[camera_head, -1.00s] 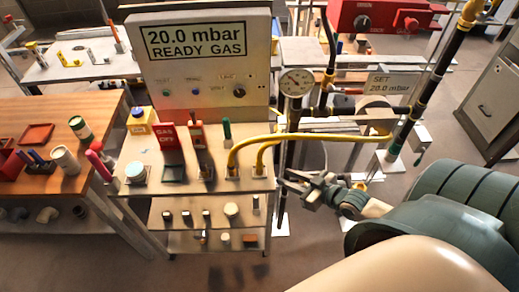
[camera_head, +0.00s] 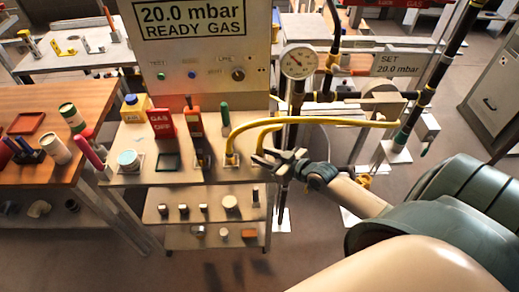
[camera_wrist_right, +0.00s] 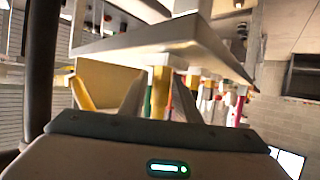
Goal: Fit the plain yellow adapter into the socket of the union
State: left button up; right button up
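My right gripper (camera_head: 278,156) is at the right edge of the cart top, in front of the ends of the yellow hoses (camera_head: 318,119). Its fingers are apart, and nothing shows between them. In the right wrist view the spread fingers (camera_wrist_right: 158,101) point toward a yellow piece (camera_wrist_right: 161,86) with a pale end at the cart top. I cannot tell whether this piece is the plain yellow adapter or a hose end. I cannot make out the union or its socket for certain. A small yellow fitting (camera_head: 364,181) shows low behind my right arm. My left gripper is not in view.
A pressure gauge (camera_head: 298,62) and dark pipes stand close behind my gripper. A wooden bench (camera_head: 60,97) is at the left. Open floor lies in front of the cart.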

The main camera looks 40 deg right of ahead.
aim_at(252, 151)
dwell(0.3)
jog(key=shift+a+r+b+x, duration=0.15)
jog(key=shift+b+x, duration=0.6)
jog(key=shift+x, duration=0.55)
jog(key=shift+a+r+b+x, duration=0.1)
jog(key=shift+r+b+x, duration=0.1)
jog(key=shift+b+x, duration=0.8)
jog(key=shift+w+f+p, duration=0.15)
jog(key=shift+w+p, duration=0.2)
jog(key=shift+w, duration=0.05)
grip_shut()
